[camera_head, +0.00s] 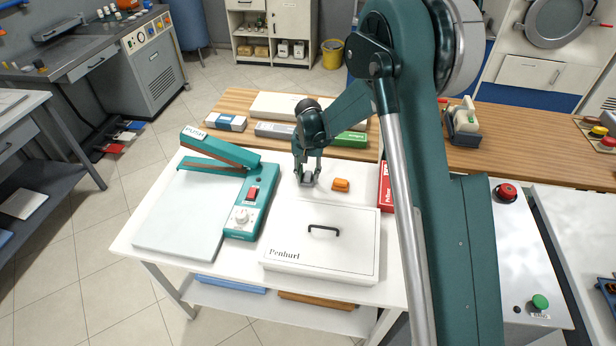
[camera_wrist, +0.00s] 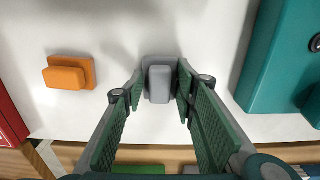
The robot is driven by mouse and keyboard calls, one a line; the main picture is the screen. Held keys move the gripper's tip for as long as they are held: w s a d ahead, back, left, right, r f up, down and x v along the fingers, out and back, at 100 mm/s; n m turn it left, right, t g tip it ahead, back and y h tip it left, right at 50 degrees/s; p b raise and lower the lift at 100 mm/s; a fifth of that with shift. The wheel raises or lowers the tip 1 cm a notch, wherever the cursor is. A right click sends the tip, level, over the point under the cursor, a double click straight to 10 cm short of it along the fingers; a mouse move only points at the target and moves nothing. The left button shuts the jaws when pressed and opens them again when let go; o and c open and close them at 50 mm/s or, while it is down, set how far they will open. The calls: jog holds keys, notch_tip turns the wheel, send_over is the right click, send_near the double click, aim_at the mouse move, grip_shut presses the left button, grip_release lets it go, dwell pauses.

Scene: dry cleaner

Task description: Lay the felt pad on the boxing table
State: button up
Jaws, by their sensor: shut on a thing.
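A small grey block on a wider flat base (camera_wrist: 159,82) looks like the felt pad, though its material cannot be told. My gripper (camera_head: 307,181) points down over the white table, which I take for the boxing table (camera_head: 280,191). In the wrist view, my gripper's fingertips (camera_wrist: 159,86) close on the two sides of the grey block. The pad also shows between the fingers in the head view (camera_head: 307,178). It is at or just above the white tabletop; I cannot tell whether it touches. An orange block of similar shape (camera_head: 341,185) lies just right of it.
A teal heat sealer (camera_head: 248,205) stands left, and a white lidded box marked Penhurl (camera_head: 322,259) lies in front. A red box (camera_head: 386,187) is on the right. A wooden counter (camera_head: 236,100) with several boxes runs behind. Bare white tabletop surrounds the pad.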

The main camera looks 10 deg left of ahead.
aim_at(308, 175)
jog(key=shift+f, duration=0.15)
jog(key=o, duration=0.9)
jog(key=shift+c, duration=0.2)
jog(key=shift+r, duration=0.2)
notch_tip(308, 175, up, 12)
jog(key=p, duration=0.1)
dwell(0.5)
jog(key=shift+d, duration=0.1)
